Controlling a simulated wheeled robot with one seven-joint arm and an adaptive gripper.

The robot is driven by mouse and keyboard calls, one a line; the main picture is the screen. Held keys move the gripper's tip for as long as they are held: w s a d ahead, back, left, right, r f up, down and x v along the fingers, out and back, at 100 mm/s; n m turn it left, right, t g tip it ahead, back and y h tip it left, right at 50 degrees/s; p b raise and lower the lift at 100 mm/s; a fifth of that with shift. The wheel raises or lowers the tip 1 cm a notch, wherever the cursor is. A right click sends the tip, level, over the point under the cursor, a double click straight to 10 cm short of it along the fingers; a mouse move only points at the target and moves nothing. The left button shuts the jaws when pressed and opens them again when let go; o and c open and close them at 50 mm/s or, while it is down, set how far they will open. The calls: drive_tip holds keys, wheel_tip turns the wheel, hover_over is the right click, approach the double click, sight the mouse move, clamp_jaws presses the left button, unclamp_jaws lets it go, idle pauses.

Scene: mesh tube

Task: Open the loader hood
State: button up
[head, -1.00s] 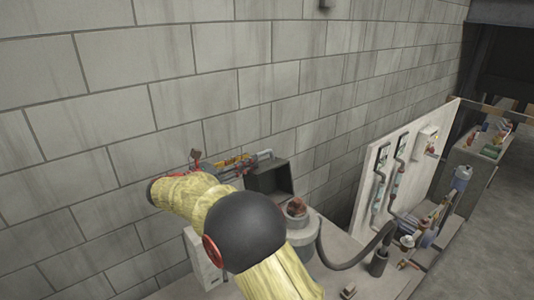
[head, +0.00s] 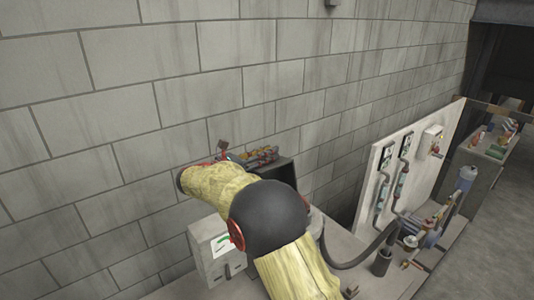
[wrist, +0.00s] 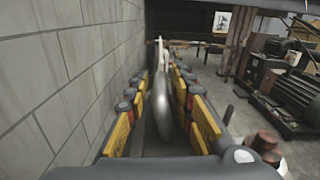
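The loader hood, a dark grey box-like part (head: 288,172), shows in the head view just right of my gripper, partly hidden by my arm. My gripper (head: 268,156) lies along the wall side of it. In the wrist view my fingers (wrist: 162,108), with yellow pads, are spread apart. A smooth grey rounded bar (wrist: 163,105), seemingly the hood's handle, stands between them. A gap shows on its left; contact on the right side cannot be told.
The block wall (head: 110,120) runs close along the left. A white box with a label (head: 215,245) stands below my arm. A dark hose (head: 350,264) and a white panel with pipes (head: 385,165) are to the right. Reddish-brown cylinders (wrist: 265,143) show at lower right in the wrist view.

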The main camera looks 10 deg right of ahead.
clamp_jaws()
drive_tip(key=shift+r, duration=0.1)
idle(0.5)
